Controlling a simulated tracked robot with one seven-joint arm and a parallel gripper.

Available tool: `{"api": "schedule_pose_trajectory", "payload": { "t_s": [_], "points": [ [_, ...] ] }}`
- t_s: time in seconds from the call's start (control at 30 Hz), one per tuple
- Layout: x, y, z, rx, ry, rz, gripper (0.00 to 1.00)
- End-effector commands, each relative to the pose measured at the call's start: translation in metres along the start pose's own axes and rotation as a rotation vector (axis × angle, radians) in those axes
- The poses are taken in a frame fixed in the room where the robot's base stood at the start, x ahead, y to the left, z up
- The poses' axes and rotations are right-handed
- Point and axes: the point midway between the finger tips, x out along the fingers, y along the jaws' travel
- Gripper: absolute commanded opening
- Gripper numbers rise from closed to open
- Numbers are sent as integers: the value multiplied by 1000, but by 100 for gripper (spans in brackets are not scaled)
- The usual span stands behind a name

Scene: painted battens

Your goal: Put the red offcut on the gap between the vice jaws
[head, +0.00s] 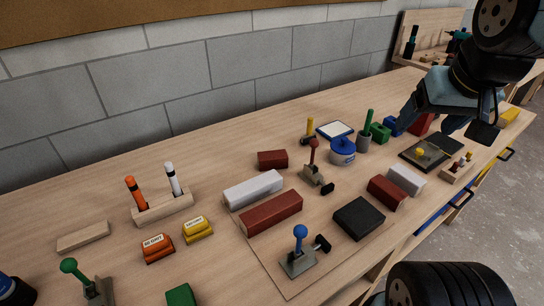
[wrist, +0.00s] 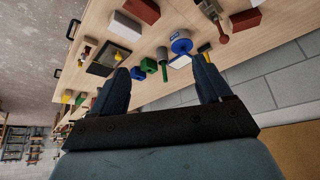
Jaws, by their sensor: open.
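Several red pieces are in view, and I cannot tell which is the red offcut. A short red block (head: 272,159) lies alone behind the battens; it also shows in the wrist view (wrist: 245,19). Another short red block (head: 386,192) lies beside a white block, and a red piece (head: 421,123) shows partly behind my fingers. A long red batten (head: 271,212) lies beside a white batten (head: 253,188). No vice jaws can be clearly made out. My gripper (head: 428,128) is open and empty above the bench's far right; its fingers show in the wrist view (wrist: 161,66).
Lever clamps with red (head: 313,158) and blue (head: 300,245) handles stand among the battens. A black block (head: 359,218), blue tin (head: 342,152), green block (head: 380,132) and dark plate (head: 425,153) are also there.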

Motion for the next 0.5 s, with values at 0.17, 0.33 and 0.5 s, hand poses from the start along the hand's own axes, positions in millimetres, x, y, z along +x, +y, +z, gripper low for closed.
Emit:
{"api": "schedule_pose_trajectory", "payload": {
  "t_s": [0.17, 0.33, 0.5],
  "points": [
    [2, -3, -7, -53, -10, 6, 78],
    [7, -4, -18, -122, -31, 4, 78],
    [13, -13, -31, -214, -56, 1, 78]
  ]
}}
